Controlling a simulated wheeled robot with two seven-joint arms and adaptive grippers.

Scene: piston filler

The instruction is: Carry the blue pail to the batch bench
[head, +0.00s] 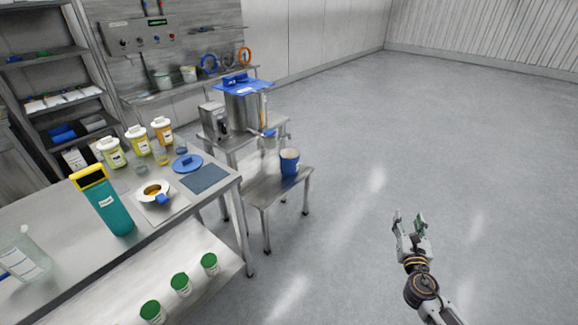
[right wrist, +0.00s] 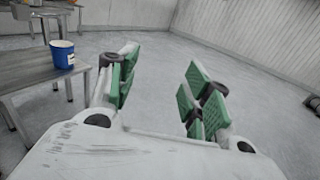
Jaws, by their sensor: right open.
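The blue pail (head: 289,163) stands upright on a small steel stand (head: 262,192) right of the long steel bench (head: 140,225). Which of these is the batch bench I cannot tell. The pail has a pale rim and a small label; it also shows at the upper left of the right wrist view (right wrist: 63,55). My right gripper (head: 409,218) is open and empty over bare floor, well to the right of the pail and nearer to me. Its green finger pads show apart in the right wrist view (right wrist: 158,88). My left gripper is out of view.
The long bench holds a teal bottle (head: 103,200), several yellow-labelled jars (head: 137,140), a funnel-like dish (head: 153,191) and a blue lid (head: 187,163). Green-capped jars (head: 180,285) stand on its lower shelf. A steel hopper machine (head: 245,108) is behind the pail. The floor (head: 440,140) at right is clear.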

